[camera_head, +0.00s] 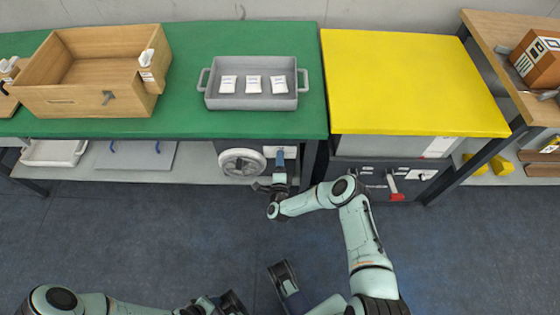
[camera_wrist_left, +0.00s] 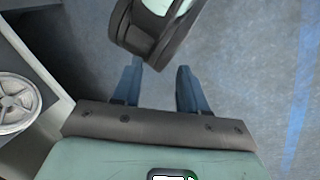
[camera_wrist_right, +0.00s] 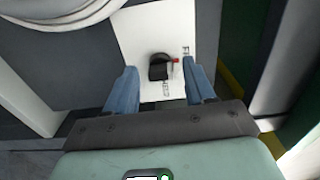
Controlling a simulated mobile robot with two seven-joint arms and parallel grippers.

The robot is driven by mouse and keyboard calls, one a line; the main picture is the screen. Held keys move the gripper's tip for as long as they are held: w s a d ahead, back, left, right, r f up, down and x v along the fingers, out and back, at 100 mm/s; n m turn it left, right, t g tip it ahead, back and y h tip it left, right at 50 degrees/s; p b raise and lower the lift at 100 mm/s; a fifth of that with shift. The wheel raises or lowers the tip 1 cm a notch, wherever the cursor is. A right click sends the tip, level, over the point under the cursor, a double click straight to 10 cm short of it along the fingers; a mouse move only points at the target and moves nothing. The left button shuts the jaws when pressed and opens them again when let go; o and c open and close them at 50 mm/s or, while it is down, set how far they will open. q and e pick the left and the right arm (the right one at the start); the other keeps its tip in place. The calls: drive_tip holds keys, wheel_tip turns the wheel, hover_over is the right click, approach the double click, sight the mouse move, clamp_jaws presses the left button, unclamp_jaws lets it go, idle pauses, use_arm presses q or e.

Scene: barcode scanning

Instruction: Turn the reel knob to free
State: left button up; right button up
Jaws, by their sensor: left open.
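The reel knob (camera_wrist_right: 160,67) is a small black knob with a red mark on its right side. It sits on a white plate (camera_wrist_right: 149,27) with small labels whose text I cannot read. My right gripper (camera_wrist_right: 159,66) is open, with one blue finger on each side of the knob in the right wrist view; I cannot tell whether they touch it. In the head view the right gripper (camera_head: 280,158) covers the knob, beside the white round reel (camera_head: 241,163) under the green table. My left gripper (camera_wrist_left: 159,66) is open and empty above the floor, near one of my arm links.
The green table (camera_head: 232,34) above carries a grey tray (camera_head: 252,102) with white packets and a wooden box (camera_head: 70,101). The blue floor (camera_head: 130,235) in front is open.

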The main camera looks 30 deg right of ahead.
use_arm(q)
drive_tip(key=shift+g+h, duration=0.3)
drive_tip(key=shift+g, duration=0.4)
drive_tip(key=shift+s+d+r+p, duration=0.3)
drive_tip(key=shift+s+r+p, duration=0.2)
drive_tip(key=shift+s, duration=0.2)
drive_tip(key=shift+s+d+r+p, duration=0.35)
drive_tip(key=shift+s+r+p, duration=0.05)
drive_tip(key=shift+s+r, duration=0.25)
drive_tip(key=shift+s+d+r+p, duration=0.3)
drive_tip(key=shift+s+r+p, duration=0.2)
drive_tip(key=shift+s, duration=0.2)
use_arm(e)
drive_tip(key=v, duration=1.3)
drive_tip(key=shift+s, duration=0.2)
